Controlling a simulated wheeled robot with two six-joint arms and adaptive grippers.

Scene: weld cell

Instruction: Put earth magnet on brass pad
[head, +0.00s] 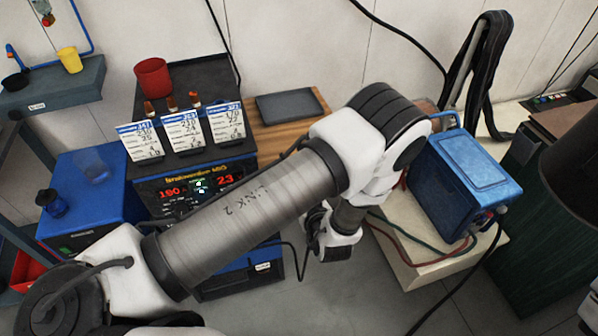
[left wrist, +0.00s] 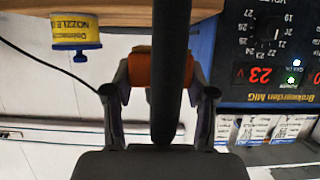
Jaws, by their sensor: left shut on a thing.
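In the left wrist view my left gripper (left wrist: 160,78) is shut on an orange block with a yellow edge, which looks like the earth magnet (left wrist: 143,68). A thick black bar runs in front of it and hides part of it. In the head view my left arm reaches across the middle and bends down at the right; its gripper fingers and the held block are hidden there. I cannot make out the brass pad in either view. My right gripper is not in view.
The welder (head: 200,187) with several white cards stands behind my arm. A blue box (head: 465,170) sits on a pale block to the right. A yellow nozzle tin (left wrist: 76,32) shows in the left wrist view. A dark tray (head: 288,105) lies on the wooden bench. Cables cross the floor.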

